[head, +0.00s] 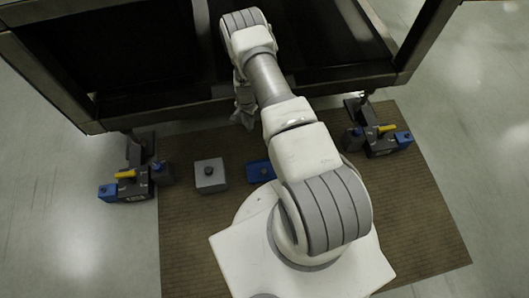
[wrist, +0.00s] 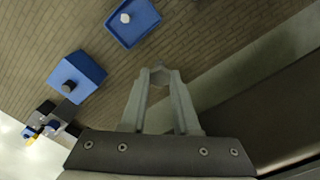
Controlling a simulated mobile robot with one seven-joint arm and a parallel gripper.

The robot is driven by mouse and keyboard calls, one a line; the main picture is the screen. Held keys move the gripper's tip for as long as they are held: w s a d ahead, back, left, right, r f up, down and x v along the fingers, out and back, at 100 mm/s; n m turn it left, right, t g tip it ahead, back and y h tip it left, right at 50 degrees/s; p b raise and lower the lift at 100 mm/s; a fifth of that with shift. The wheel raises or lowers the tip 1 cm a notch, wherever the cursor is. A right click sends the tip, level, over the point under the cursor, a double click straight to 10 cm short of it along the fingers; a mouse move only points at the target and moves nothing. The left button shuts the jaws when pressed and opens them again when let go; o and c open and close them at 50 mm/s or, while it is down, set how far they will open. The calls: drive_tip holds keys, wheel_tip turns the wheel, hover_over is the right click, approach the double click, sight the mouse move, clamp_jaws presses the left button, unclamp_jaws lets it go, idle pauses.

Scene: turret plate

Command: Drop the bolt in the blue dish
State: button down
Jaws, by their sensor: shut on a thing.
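My gripper (wrist: 160,85) is shut on the bolt (wrist: 160,74), a small grey six-sided piece between the fingertips in the wrist view. In the head view my gripper (head: 243,112) hangs at the front edge of the dark machine, and the bolt cannot be made out there. The blue dish (wrist: 124,37) lies on the brown mat, with a small pale round piece in it, apart from my gripper. In the head view the blue dish (head: 255,176) is partly hidden by my arm.
A block with a dark knob (head: 209,187) stands left of the dish; it looks bluish in the wrist view (wrist: 88,72). The dark machine frame (head: 180,112) spans the back. Feet with blue and yellow parts stand left (head: 128,186) and right (head: 384,143). The mat (head: 190,240) is clear at front left.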

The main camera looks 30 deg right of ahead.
drive_tip(key=s+d+f+m+b, duration=0.1)
drive_tip(key=s+f, duration=0.3)
drive_tip(key=f, duration=0.6)
drive_tip(key=s+d+f+m+b, duration=0.2)
drive_tip(key=s+f+m+b, duration=0.1)
drive_tip(key=f, duration=0.7)
drive_tip(key=shift+s, duration=0.85)
drive_tip(key=shift+f, duration=0.1)
drive_tip(key=c, duration=0.6)
unclamp_jaws()
wheel_tip(320, 180, up, 18)
drive_tip(key=p, duration=0.6)
drive_tip(key=shift+f+p, duration=0.25)
drive_tip(key=shift+p, duration=0.1)
